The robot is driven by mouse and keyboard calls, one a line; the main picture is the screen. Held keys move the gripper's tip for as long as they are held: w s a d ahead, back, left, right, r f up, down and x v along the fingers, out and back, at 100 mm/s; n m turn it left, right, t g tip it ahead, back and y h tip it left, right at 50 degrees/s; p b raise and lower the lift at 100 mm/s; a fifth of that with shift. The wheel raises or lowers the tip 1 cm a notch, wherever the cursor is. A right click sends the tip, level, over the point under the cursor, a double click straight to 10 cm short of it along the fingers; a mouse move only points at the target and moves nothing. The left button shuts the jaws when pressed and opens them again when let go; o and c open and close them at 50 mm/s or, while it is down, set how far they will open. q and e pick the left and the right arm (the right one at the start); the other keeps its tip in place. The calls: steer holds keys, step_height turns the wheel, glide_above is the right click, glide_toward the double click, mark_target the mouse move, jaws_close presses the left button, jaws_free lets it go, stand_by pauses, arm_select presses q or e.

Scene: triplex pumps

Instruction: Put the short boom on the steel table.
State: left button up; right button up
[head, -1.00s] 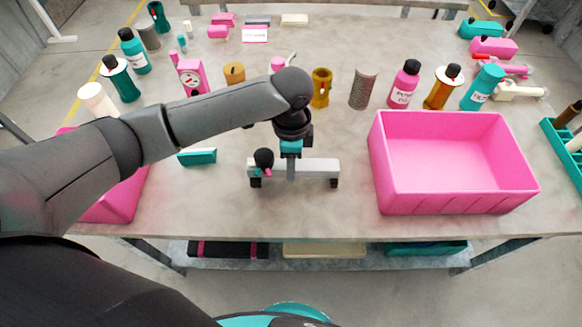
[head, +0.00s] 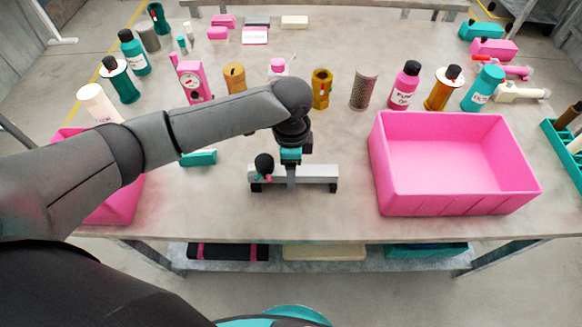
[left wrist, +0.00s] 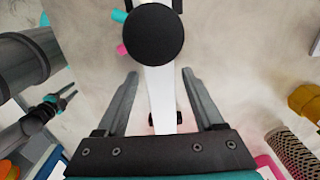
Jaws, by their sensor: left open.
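A light grey bar on black feet, with a black round knob at its left end, stands on the steel table (head: 340,217); it looks like the short boom (head: 318,173). My left gripper (head: 290,178) points down over the bar's middle, its fingers largely hidden by the arm in the head view. In the left wrist view, the open left gripper (left wrist: 159,74) has a finger on each side of the pale bar (left wrist: 160,98), with gaps on both sides. The black knob (left wrist: 153,35) lies beyond the fingertips. My right gripper is not in view.
A large pink bin (head: 455,205) stands right of the bar. A small teal block (head: 198,158) lies to its left. Bottles and cylinders, including an amber one (head: 322,90), line the back. A pink sloped object (head: 120,205) is partly under my left arm. The front middle is clear.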

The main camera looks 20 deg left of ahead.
arm_select(q)
step_height(320, 180, up, 12)
steer(key=p, duration=0.3)
steer(key=shift+r, duration=0.15)
